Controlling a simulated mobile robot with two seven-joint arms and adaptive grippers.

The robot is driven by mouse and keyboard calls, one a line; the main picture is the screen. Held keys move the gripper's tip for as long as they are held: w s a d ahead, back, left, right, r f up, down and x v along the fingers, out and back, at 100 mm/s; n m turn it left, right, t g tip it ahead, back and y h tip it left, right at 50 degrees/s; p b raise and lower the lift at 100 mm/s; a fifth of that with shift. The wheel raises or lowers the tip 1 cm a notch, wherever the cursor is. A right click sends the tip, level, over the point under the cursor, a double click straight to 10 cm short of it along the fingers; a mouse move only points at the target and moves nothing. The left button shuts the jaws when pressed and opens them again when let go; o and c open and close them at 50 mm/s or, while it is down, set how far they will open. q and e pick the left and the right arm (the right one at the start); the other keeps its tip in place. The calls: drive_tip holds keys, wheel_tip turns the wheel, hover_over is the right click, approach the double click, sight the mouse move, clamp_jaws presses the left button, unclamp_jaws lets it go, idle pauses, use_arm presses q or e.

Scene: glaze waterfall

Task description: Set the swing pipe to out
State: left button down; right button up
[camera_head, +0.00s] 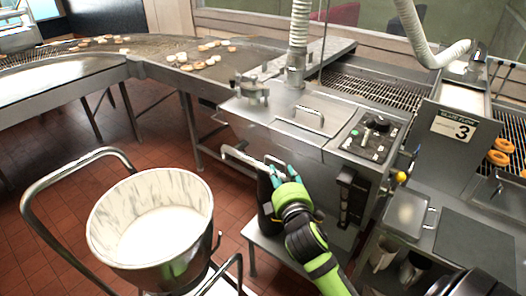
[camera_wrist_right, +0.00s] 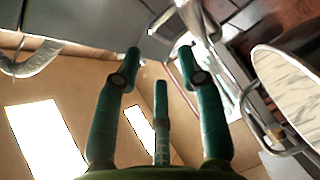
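A short metal pipe (camera_head: 238,155), which looks like the swing pipe, sticks out to the left from the front of the steel glazing machine (camera_head: 300,112). My right gripper (camera_head: 272,172), green and black, is at the pipe's right end, in front of the machine. Its fingers hide part of the pipe, and I cannot tell whether they touch it. In the right wrist view the green fingers (camera_wrist_right: 160,64) are spread with nothing between them; a metal cylinder (camera_wrist_right: 196,20) shows just beyond the tips. My left gripper is not in view.
A steel bowl (camera_head: 206,240) with white contents stands in a tubular-handled cart at the lower left. A control panel (camera_head: 372,137) is right of the pipe. Conveyors with doughnuts run behind and at right. Tiled floor (camera_head: 70,230) is open at left.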

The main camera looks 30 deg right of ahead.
sight(277, 161)
drive_tip(key=p+x, duration=0.1)
drive_tip(key=x, duration=0.5)
drive_tip(key=shift+d+p, duration=0.15)
drive_tip(key=shift+p, duration=0.15)
drive_tip(key=shift+w, duration=0.15)
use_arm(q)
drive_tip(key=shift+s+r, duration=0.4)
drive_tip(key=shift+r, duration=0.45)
use_arm(e)
drive_tip(key=shift+d, duration=0.1)
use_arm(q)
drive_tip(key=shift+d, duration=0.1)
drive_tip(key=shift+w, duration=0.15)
use_arm(e)
clamp_jaws()
